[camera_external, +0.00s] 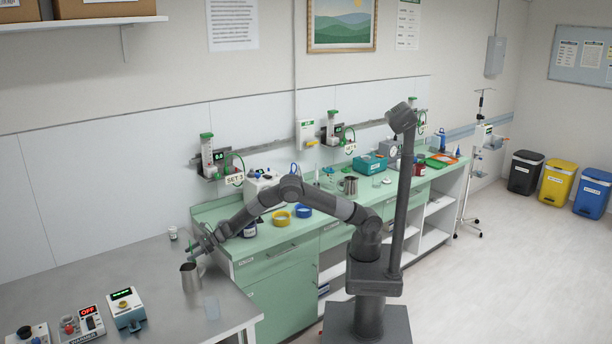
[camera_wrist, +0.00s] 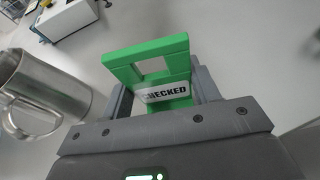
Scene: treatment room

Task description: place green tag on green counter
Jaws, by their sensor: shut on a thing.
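The green tag (camera_wrist: 150,62) is a flat green frame with a square opening and a white label reading "CHECKED". In the wrist view it sits between the two fingers of my gripper (camera_wrist: 165,92), which is shut on it. In the external view my gripper (camera_external: 203,243) is over the grey table, just left of the green counter's near end; the tag is too small there to make out clearly. The green counter (camera_external: 290,235) runs along the back wall, with its cabinets below.
A steel jug (camera_external: 190,278) stands on the grey table (camera_external: 160,255) close to my gripper; it also shows in the wrist view (camera_wrist: 50,92). The counter holds a dark bottle (camera_external: 249,230), a yellow ring (camera_external: 281,219) and a blue ring (camera_external: 304,211).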

